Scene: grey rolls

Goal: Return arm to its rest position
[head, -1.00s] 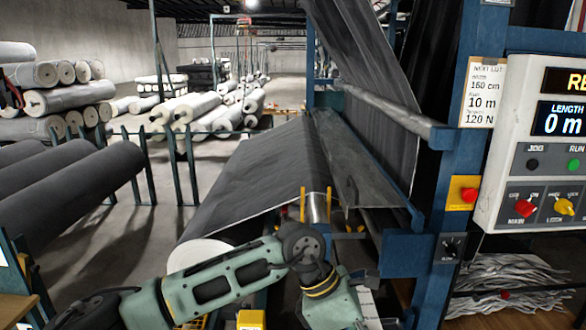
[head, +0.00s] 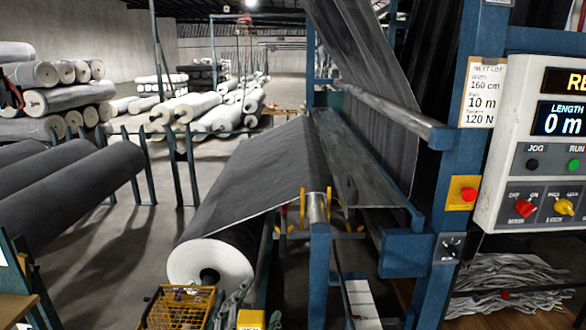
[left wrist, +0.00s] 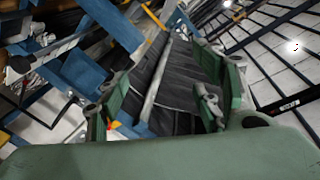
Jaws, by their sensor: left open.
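My left gripper (head: 238,302) shows only in small part at the bottom edge of the head view, beside the yellow wire basket and below the roll's white end. Most of my left arm is out of the picture. In the left wrist view its two green fingers (left wrist: 158,108) stand wide apart with nothing between them. The view past them is tilted, with dark cloth, blue frame parts and ceiling lights. My right gripper is not in view.
A grey cloth roll (head: 212,262) feeds the blue machine frame (head: 319,275). A yellow basket (head: 178,308) stands at the bottom. A control panel (head: 540,160) is at right. Dark rolls (head: 75,190) lie at left. Floor between the dark rolls and the machine is clear.

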